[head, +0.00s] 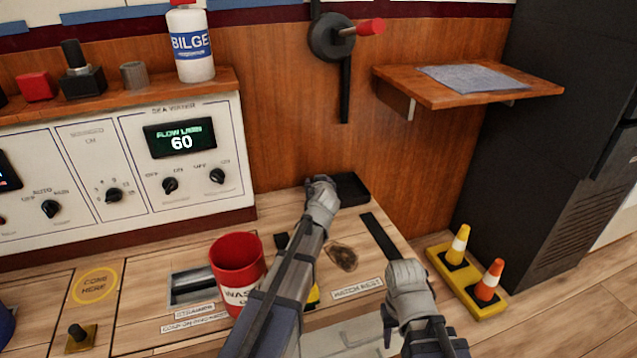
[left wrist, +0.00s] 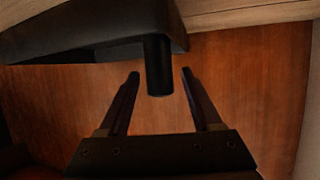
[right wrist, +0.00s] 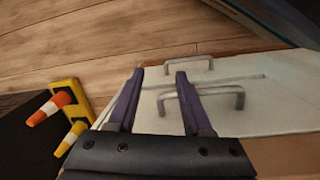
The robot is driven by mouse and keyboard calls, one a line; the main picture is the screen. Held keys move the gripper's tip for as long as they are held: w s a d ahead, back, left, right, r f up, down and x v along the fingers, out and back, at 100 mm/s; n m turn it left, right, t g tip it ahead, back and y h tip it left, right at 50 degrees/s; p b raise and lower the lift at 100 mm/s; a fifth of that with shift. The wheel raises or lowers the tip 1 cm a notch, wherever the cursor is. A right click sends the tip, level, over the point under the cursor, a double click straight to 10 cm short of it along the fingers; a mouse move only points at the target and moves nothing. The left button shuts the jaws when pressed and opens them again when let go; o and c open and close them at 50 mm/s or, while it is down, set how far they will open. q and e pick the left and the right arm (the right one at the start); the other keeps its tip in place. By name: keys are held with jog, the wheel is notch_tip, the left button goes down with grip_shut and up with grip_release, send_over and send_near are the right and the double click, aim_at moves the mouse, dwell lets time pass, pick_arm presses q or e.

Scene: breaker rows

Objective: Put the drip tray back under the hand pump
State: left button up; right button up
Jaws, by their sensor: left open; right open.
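The black drip tray (head: 350,187) lies at the back of the counter, against the wooden wall and below the hand pump (head: 332,40). The pump is black with a red grip and a dark rod hanging down. My left gripper (head: 323,186) is at the tray's left end and hides part of it. In the left wrist view the tray (left wrist: 80,42) is at upper left. A short black post (left wrist: 158,68) stands between the open left fingers (left wrist: 160,76), with gaps on both sides. My right gripper (head: 407,278) is open and empty over the counter's front right.
A red waste bin (head: 237,268) stands left of my left arm. A black strip (head: 384,237) and a dark stain (head: 342,257) are on the counter. A yellow stand with striped cones (head: 468,280) is at right. A wall shelf (head: 470,88) juts out at upper right.

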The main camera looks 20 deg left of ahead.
pick_arm(q)
jog(key=p+v, duration=0.4)
jog(key=v, duration=0.8)
jog(key=shift+p, duration=0.3)
jog(key=shift+r, duration=0.1)
